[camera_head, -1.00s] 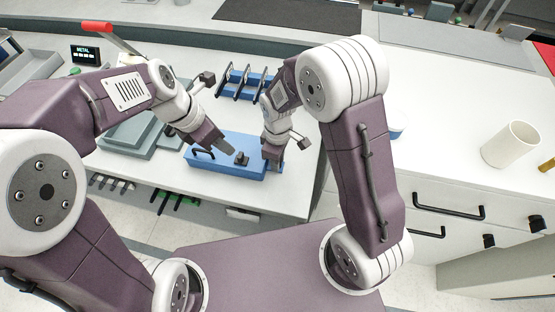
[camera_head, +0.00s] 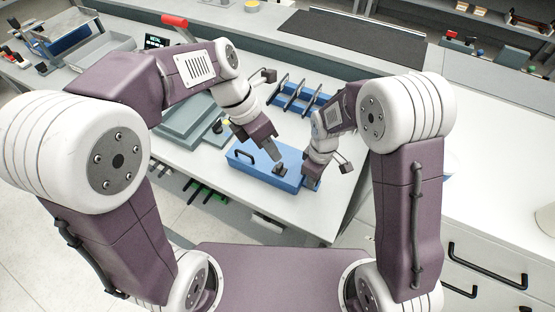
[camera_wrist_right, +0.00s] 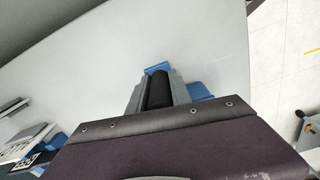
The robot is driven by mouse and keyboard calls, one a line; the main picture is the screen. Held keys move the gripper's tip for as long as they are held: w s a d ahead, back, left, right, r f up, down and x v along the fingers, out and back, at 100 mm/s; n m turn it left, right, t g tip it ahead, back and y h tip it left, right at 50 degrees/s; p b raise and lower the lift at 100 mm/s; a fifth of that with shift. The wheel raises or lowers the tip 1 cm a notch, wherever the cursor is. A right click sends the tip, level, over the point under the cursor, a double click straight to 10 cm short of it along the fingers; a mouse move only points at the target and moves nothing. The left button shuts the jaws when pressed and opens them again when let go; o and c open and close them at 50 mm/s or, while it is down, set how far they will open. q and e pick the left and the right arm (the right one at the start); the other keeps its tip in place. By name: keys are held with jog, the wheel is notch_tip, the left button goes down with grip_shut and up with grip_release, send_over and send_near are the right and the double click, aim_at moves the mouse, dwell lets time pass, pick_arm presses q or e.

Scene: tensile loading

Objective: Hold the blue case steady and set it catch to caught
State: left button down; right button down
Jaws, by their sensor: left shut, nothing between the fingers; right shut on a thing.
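The blue case (camera_head: 262,178) lies flat on the white bench, with a black handle (camera_head: 244,156) at its left and a dark catch (camera_head: 281,169) on its top towards the right. My left gripper (camera_head: 277,157) is shut and empty, its tips right at the catch; I cannot tell whether they touch it. My right gripper (camera_head: 311,181) is at the right end of the case. In the right wrist view its fingers (camera_wrist_right: 157,92) are shut on a black bar-like part, with blue (camera_wrist_right: 200,91) of the case beside it. The catch's exact setting is too small to tell.
A blue rack (camera_head: 300,98) with black bars stands behind the case. A grey stepped block (camera_head: 185,125) and a red-handled device (camera_head: 174,21) are to the left. The bench's front edge runs close before the case. White drawers (camera_head: 490,262) stand at the right.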

aim_at(280, 168)
jog(key=shift+s, duration=0.1)
pick_arm(q)
jog(key=w+a+r+n+g+h, duration=0.2)
jog(key=w+n+g, duration=0.1)
jog(key=w, duration=0.3)
pick_arm(e)
jog(key=shift+d, duration=0.1)
pick_arm(q)
jog(key=w+a+f+n+h, duration=0.2)
jog(key=w+a+f, duration=0.3)
jog(key=a, duration=0.5)
notch_tip(280, 168, down, 2)
jog(key=shift+f+n, duration=0.2)
jog(key=shift+n, duration=0.5)
jog(key=shift+g, duration=0.3)
jog(key=x, duration=0.9)
jog(key=shift+s+d+f, duration=0.15)
jog(key=shift+d, duration=0.1)
jog(key=d, duration=0.1)
jog(key=s+d, duration=0.1)
jog(key=d, duration=0.1)
jog(key=shift+s+d+f, duration=0.1)
jog(key=shift+s+f, duration=0.05)
jog(key=shift+s+d, duration=0.15)
jog(key=shift+d, duration=0.15)
